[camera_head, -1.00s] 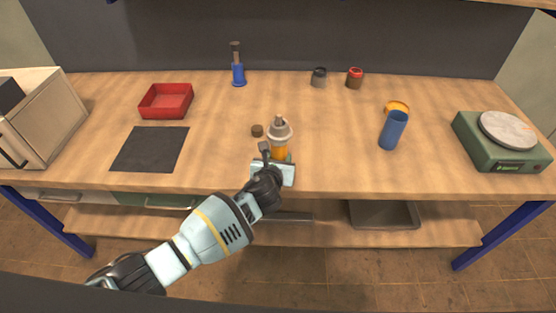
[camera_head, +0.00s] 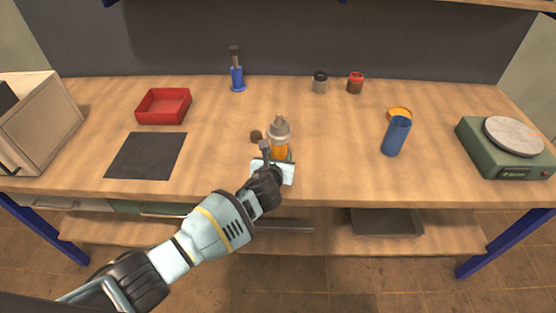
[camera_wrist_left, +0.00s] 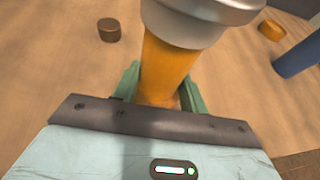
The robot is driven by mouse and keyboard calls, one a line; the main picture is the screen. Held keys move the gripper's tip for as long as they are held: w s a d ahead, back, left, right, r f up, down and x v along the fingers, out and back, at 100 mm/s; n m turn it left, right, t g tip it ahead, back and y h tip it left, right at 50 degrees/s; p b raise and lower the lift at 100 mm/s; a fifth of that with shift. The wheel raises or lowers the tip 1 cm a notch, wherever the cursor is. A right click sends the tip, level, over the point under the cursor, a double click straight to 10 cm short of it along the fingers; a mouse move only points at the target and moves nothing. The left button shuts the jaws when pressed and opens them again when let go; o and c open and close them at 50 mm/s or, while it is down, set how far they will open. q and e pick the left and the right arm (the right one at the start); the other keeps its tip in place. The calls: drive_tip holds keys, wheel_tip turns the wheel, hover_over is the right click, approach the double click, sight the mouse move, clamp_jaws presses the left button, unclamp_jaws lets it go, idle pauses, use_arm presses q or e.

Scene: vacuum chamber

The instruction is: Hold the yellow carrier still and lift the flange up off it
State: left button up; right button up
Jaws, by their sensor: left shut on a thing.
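The yellow carrier (camera_head: 279,149) stands upright near the front edge of the bench, in the middle. The grey flange (camera_head: 279,130) sits on top of it; in the left wrist view the flange (camera_wrist_left: 200,20) is wider than the yellow carrier (camera_wrist_left: 165,68) below it. My left gripper (camera_head: 278,158) comes from the front and is shut on the carrier low down. In the left wrist view the green fingers of the left gripper (camera_wrist_left: 162,90) lie on both sides of the carrier. The carrier's foot is hidden behind the gripper. My right gripper is not in view.
A small brown cap (camera_head: 256,136) lies just left of the carrier. A red tray (camera_head: 164,106), dark mat (camera_head: 147,155) and green scale (camera_head: 500,150) are farther off. Bench space right of the carrier is clear.

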use_arm(q)
drive_tip(key=shift+w+a+r+b+x, duration=0.1)
drive_tip(key=shift+a+r+b+x, duration=0.1)
drive_tip(key=shift+b+x, duration=0.7)
drive_tip(key=shift+w+a+r+b+x, duration=0.15)
drive_tip(key=shift+b+x, duration=0.15)
drive_tip(key=shift+x, duration=1.15)
drive_tip(key=shift+a+r+b+x, duration=0.1)
drive_tip(key=shift+r+b+x, duration=0.1)
drive_tip(key=shift+b+x, duration=0.7)
drive_tip(key=shift+x, duration=0.85)
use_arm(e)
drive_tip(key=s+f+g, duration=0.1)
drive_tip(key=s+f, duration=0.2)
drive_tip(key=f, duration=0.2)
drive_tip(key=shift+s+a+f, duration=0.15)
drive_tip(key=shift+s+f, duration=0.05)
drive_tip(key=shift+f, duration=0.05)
use_arm(q)
drive_tip(key=shift+w+a+r, duration=0.1)
drive_tip(key=shift+w+r, duration=0.05)
drive_tip(key=shift+r, duration=0.05)
drive_tip(key=shift+f, duration=0.1)
drive_tip(key=shift+f, duration=0.4)
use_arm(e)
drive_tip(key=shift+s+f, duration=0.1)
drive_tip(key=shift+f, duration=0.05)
use_arm(q)
drive_tip(key=o, duration=1.4)
drive_tip(key=shift+f, duration=0.15)
